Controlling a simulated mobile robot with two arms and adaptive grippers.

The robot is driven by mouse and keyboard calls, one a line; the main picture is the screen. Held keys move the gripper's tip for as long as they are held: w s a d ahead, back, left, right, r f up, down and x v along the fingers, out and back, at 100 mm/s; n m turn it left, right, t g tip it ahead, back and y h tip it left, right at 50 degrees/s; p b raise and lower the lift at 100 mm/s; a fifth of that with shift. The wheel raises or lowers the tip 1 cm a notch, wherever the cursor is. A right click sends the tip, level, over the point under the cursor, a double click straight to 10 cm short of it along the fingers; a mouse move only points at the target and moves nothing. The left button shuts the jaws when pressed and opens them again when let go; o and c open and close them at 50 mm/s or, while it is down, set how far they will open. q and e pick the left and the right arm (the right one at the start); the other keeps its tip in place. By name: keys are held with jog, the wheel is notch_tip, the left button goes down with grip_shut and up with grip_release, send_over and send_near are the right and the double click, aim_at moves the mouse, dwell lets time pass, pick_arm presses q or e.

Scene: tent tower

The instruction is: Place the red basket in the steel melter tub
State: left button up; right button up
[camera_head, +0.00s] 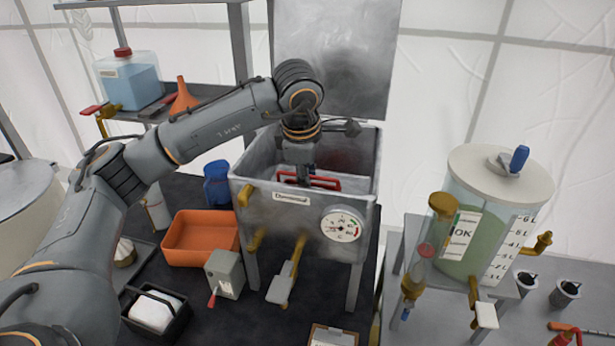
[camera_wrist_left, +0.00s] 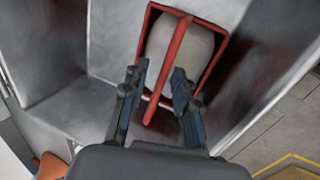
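The steel melter tub (camera_head: 265,205) stands on legs with its lid raised behind it. The red basket (camera_head: 325,183) is inside the tub, mostly hidden by the tub's front wall and my gripper. In the left wrist view the red basket (camera_wrist_left: 206,72) shows as a red frame with a pale rounded block in it, between the steel walls (camera_wrist_left: 110,40). My left gripper (camera_head: 304,180) reaches down into the tub. In the wrist view its fingers (camera_wrist_left: 160,85) stand apart on either side of the basket's red handle bar, with gaps to it. My right gripper is not in view.
The raised lid (camera_head: 335,60) stands behind the tub. An orange bin (camera_head: 200,240) and a grey box with a red lever (camera_head: 224,275) are at its left. A clear tank with green liquid (camera_head: 480,235) stands at the right. A shelf (camera_head: 215,100) is at the back left.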

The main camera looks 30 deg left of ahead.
pick_arm(q)
jog(key=b+v, duration=0.2)
jog(key=v, duration=1)
dwell(0.4)
jog(key=shift+c, duration=0.2)
jog(key=shift+c, duration=0.8)
